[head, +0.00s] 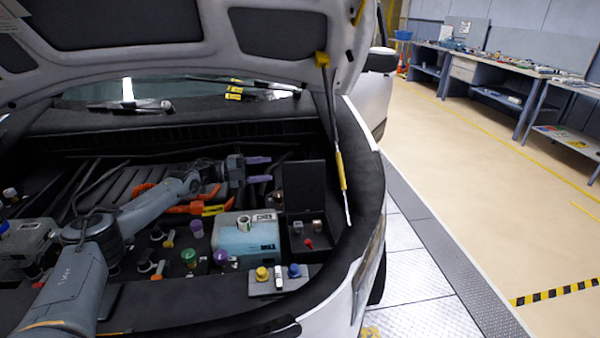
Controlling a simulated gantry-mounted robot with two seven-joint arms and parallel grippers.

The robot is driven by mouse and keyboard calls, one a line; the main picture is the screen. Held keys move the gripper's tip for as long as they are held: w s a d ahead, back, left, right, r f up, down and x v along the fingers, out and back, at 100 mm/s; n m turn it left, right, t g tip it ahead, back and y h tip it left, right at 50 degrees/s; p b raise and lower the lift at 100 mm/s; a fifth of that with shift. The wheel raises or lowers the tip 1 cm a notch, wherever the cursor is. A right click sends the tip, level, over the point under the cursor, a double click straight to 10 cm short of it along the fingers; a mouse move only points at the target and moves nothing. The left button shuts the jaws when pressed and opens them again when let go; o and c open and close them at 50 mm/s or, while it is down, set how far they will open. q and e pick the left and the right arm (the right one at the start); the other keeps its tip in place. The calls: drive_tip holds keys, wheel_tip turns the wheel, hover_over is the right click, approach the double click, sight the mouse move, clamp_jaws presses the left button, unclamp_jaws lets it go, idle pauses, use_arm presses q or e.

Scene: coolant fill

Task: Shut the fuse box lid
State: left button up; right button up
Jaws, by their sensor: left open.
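The fuse box (325,245) is a small black box at the right side of the engine bay. Its black lid (305,184) stands open, upright at the back of the box. Inside the box sit a few small parts, one of them red. My left gripper (262,169) has purple fingers and is open and empty. It points right, just left of the lid, with a small gap in the picture; I cannot tell its depth relative to the lid. My right gripper is not in view.
A light blue coolant tank (232,243) stands just left of the fuse box. Caps in yellow (262,274) and blue (294,270) sit in front. The raised hood (215,52) hangs above, and a yellow-and-black hood strut (338,150) rises right of the box.

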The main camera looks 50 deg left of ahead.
sight(295, 166)
use_arm(q)
drive_tip(key=shift+b+x, duration=0.3)
drive_tip(key=shift+x, duration=4.9)
clamp_jaws()
